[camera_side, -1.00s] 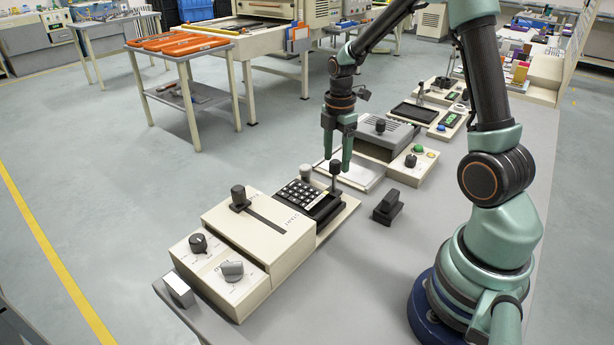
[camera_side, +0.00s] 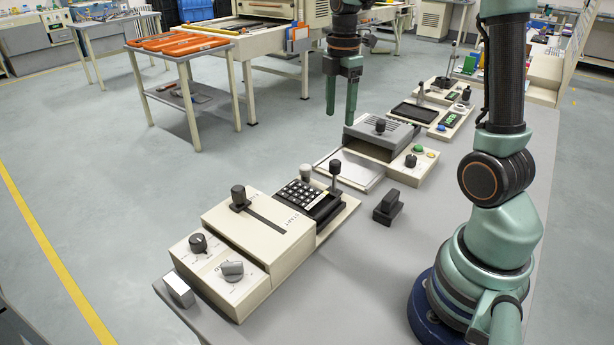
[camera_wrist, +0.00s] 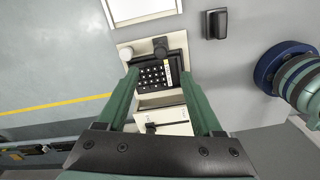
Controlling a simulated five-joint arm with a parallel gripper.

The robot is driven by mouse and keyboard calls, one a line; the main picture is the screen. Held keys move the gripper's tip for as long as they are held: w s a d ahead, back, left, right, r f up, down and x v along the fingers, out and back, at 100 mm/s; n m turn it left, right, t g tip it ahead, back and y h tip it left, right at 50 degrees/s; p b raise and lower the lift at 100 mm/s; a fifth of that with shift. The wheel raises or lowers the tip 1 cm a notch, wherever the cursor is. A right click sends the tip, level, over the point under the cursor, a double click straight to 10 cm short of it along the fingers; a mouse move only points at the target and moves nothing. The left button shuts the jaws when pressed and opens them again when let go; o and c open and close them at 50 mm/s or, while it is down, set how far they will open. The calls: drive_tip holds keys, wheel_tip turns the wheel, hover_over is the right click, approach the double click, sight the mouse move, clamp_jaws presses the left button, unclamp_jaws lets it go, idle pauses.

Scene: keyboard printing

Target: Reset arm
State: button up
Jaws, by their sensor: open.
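My gripper (camera_side: 341,93) is open and empty, with its green fingers pointing down, high above the bench in the side view. It hangs clear of every device. In the wrist view its fingers (camera_wrist: 166,95) frame the keypad unit from above. The black keypad (camera_side: 305,197) sits on a beige unit and also shows in the wrist view (camera_wrist: 157,76). A dark lever (camera_side: 335,172) and a grey knob (camera_side: 305,172) stand at its far edge. The beige box with a slider (camera_side: 239,196) adjoins it, with a dark knob (camera_side: 198,243) and a grey knob (camera_side: 232,270) in front.
A black switch block (camera_side: 388,207) stands on the grey bench (camera_side: 424,226). A flat light plate (camera_side: 349,169), a grey vented box (camera_side: 379,135) and several control panels line the bench farther back. A side table with orange trays (camera_side: 180,42) stands at back left.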

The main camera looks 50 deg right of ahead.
drive_tip(key=s+a+r+m+t, duration=0.1)
drive_tip(key=s+a+m+t, duration=0.1)
drive_tip(key=s+a+m, duration=0.2)
drive_tip(key=s+a+r+m+t, duration=0.2)
drive_tip(key=s+a+m+t, duration=0.1)
drive_tip(key=a+m, duration=0.7)
drive_tip(key=shift+s+a+r+m+t, duration=0.2)
drive_tip(key=shift+s+a+m+t, duration=0.1)
drive_tip(key=shift+s+a, duration=0.45)
idle(0.6)
